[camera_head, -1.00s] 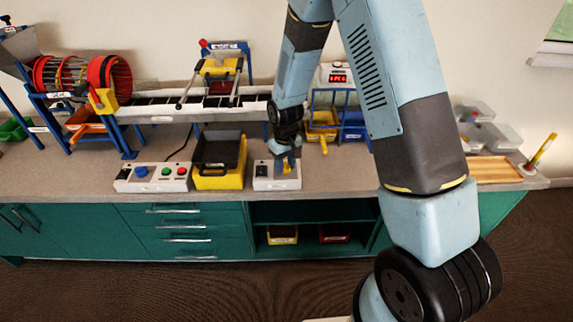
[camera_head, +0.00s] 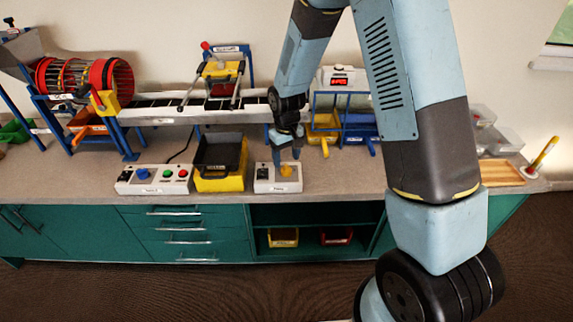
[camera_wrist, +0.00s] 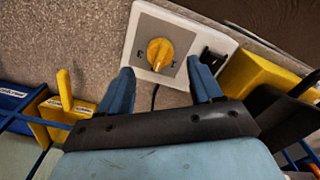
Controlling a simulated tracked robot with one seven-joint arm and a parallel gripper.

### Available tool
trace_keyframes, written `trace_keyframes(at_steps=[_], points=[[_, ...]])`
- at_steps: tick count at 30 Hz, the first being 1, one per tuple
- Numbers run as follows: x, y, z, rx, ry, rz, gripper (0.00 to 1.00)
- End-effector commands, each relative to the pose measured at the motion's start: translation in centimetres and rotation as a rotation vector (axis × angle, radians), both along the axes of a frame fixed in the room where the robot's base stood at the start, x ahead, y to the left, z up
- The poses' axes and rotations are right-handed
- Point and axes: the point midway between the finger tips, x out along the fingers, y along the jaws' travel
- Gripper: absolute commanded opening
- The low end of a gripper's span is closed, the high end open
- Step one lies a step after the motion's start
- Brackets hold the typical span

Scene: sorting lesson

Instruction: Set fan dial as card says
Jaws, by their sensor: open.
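The fan dial is a yellow knob (camera_wrist: 160,54) on a grey plate of a white control box (camera_wrist: 138,18). In the head view the knob (camera_head: 286,171) sits on the right part of the box (camera_head: 264,187), at the counter's front. In the wrist view the knob's ridge runs roughly up and down the picture; small marks beside it are too blurred to read. My gripper (camera_wrist: 162,76) is open and empty, its blue fingers apart with the knob beyond and between them. In the head view my gripper (camera_head: 286,153) is just behind and above the knob. I cannot make out a card.
A black tray on a yellow stand (camera_head: 219,180) is left of the box, then a panel with coloured buttons (camera_head: 153,180). Blue and yellow bins (camera_head: 322,132) stand behind right. A conveyor (camera_head: 150,110) runs along the back. Bare counter (camera_head: 345,178) lies right of the box.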

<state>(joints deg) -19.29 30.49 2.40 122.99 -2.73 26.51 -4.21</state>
Motion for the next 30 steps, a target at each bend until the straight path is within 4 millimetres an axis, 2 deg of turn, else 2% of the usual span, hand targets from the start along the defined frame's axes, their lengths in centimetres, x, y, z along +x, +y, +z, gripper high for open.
trace_keyframes(at_steps=[1,9,15,20,30], points=[[0.1,0.0,1.1,0.002,-0.004,0.0,0.65],[0.0,0.0,6.0,0.001,-0.003,0.001,0.65],[0.1,0.0,8.3,0.001,-0.003,0.0,0.65],[0.1,0.0,9.0,0.0,-0.001,0.0,0.65],[0.0,0.0,9.2,0.001,-0.002,-0.001,0.65]])
